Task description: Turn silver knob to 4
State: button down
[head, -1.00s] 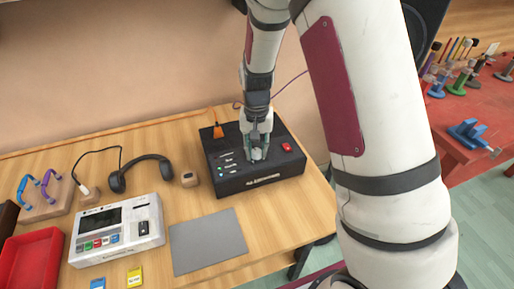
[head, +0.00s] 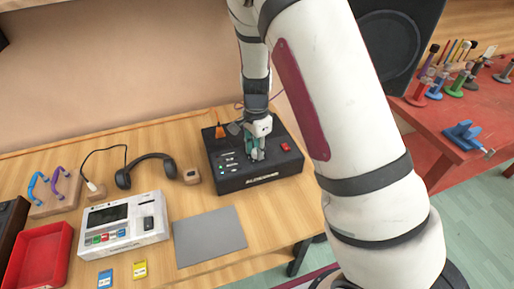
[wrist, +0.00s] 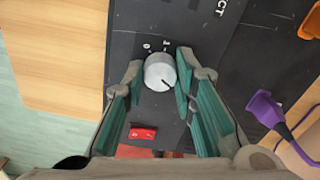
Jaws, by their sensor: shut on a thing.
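The silver knob (wrist: 160,72) sits on top of the black box (head: 225,178), with a dark pointer line on its face toward the lower right in the wrist view. Small white marks lie around it, including a 0; most of the scale is hidden or too small to read. My gripper (wrist: 158,78) is shut on the knob, one teal-padded finger on each side.
A red switch (head: 286,147) is on the box near the knob, and it also shows in the wrist view (wrist: 142,133). An orange piece (head: 220,131) and a purple plug (wrist: 266,108) are close by. Headphones (head: 148,165), a grey mat (head: 208,237) and a white device (head: 122,225) share the table.

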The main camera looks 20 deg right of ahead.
jog(key=shift+m, duration=1.2)
jog(key=c, duration=1.3)
grip_release()
notch_tip(320, 180, up, 12)
